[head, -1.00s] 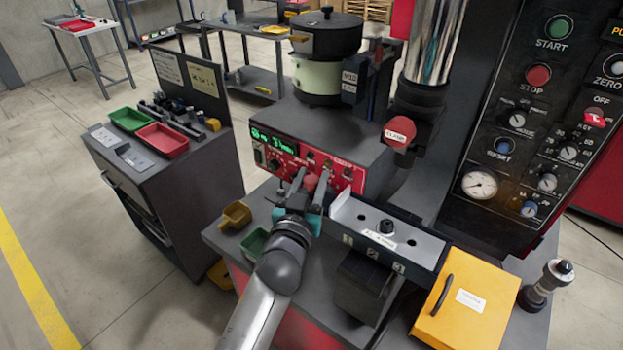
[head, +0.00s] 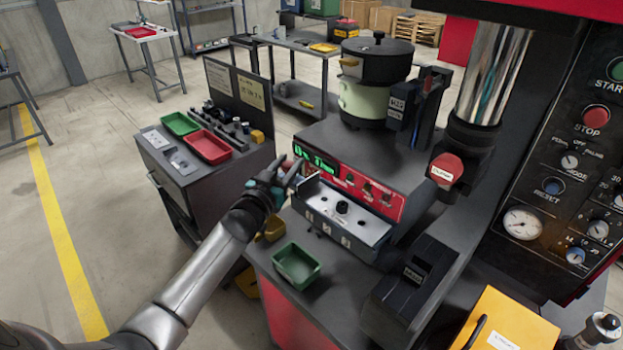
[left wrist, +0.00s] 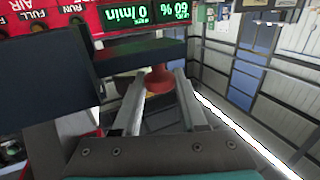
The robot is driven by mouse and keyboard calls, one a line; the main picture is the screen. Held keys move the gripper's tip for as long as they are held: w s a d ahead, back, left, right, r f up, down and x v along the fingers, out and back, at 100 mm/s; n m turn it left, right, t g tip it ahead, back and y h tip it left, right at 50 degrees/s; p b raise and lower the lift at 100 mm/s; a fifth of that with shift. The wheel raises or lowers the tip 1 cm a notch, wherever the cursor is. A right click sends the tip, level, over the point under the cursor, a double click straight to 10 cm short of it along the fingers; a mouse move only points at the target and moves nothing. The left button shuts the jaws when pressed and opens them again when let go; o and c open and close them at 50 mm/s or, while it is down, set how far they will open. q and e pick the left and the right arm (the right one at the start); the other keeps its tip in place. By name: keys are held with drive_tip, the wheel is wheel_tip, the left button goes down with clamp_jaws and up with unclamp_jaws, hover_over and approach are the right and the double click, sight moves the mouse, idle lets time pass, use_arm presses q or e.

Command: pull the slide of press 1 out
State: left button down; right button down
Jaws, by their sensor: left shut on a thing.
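The slide (head: 350,222) is a grey metal plate on a dark body, with holes, a small dark knob on top and numbers on its front. It stands before the lit red control panel (head: 350,180). My left gripper (head: 289,178) is at the slide's left end. In the left wrist view, its two fingers are on either side of a red knob (left wrist: 158,80), next to a dark block, and the gripper (left wrist: 155,88) is shut on it. The knob's joint to the slide is hidden. My right gripper is not in view.
A dark box (head: 410,285) is right of the slide. A side cabinet with a red tray (head: 208,147) stands at the left, with open floor beyond.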

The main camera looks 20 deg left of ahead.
use_arm(q)
drive_tip(key=w+a+b, duration=0.1)
drive_tip(key=w+a, duration=0.1)
drive_tip(key=a, duration=0.3)
drive_tip(key=shift+a+r, duration=0.25)
drive_tip(key=shift+a, duration=0.1)
drive_tip(key=c, duration=0.9)
unclamp_jaws()
drive_tip(key=shift+a, duration=0.1)
drive_tip(key=o, duration=0.4)
drive_tip(key=shift+w+f, duration=0.1)
drive_tip(key=shift+f, duration=0.05)
drive_tip(key=shift+o, duration=0.2)
drive_tip(key=s, duration=1.5)
drive_tip(key=shift+s+d+p, duration=0.2)
drive_tip(key=shift+d+p, duration=0.1)
drive_tip(key=shift+d, duration=0.1)
